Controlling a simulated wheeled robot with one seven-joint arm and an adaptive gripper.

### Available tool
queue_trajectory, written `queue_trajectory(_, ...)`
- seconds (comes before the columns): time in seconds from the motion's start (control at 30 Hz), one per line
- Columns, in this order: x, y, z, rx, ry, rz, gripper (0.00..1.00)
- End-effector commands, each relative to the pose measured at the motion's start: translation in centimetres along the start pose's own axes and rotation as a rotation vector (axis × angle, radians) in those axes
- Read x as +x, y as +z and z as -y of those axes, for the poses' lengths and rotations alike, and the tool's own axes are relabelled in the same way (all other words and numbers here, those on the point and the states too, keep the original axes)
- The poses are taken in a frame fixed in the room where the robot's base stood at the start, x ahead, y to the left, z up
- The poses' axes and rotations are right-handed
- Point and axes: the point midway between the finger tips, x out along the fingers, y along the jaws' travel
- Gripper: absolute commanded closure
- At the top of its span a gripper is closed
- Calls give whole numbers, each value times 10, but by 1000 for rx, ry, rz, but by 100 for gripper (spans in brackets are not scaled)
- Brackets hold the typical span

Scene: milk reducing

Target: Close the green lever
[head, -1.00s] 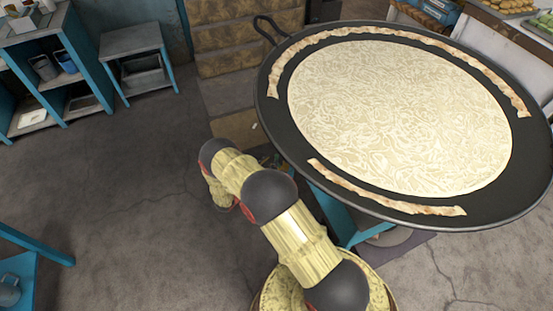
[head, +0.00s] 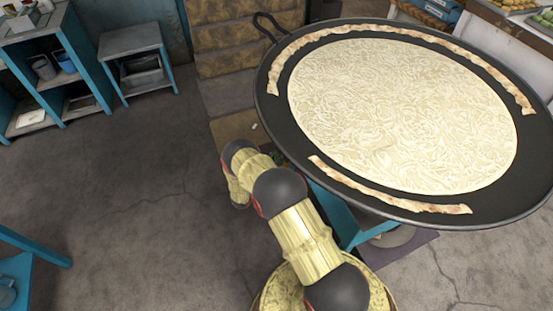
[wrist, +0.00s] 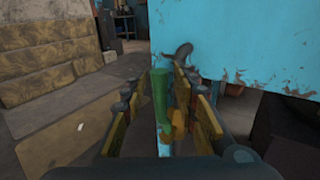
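The green lever (wrist: 160,92) stands upright in the middle of the wrist view, in front of a worn blue panel (wrist: 235,45). An orange-yellow part (wrist: 176,122) shows at its lower right. My gripper (wrist: 157,95) is open, with one finger left of the lever and the other right of it. The lever appears between the fingers; I cannot tell whether either touches it. In the head view, my arm reaches down beside the large pan, and I cannot make out the gripper or the lever there.
A large black pan (head: 268,110) with a pale flat sheet (head: 400,115) and browned strips stands on a blue frame (head: 335,215) right of my arm. Padded brown blocks (wrist: 55,60) stand at the left in the wrist view. Open floor (head: 120,215) lies left of my arm.

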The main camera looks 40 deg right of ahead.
Motion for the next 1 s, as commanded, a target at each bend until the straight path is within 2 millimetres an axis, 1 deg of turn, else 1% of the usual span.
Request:
queue_trajectory(0.23, 1, 0, 0, 0, 1, 0, 71)
queue_trajectory(0.77, 1, 0, 0, 0, 0, 0, 100)
queue_trajectory(1.0, 1, 0, 0, 0, 0, 0, 100)
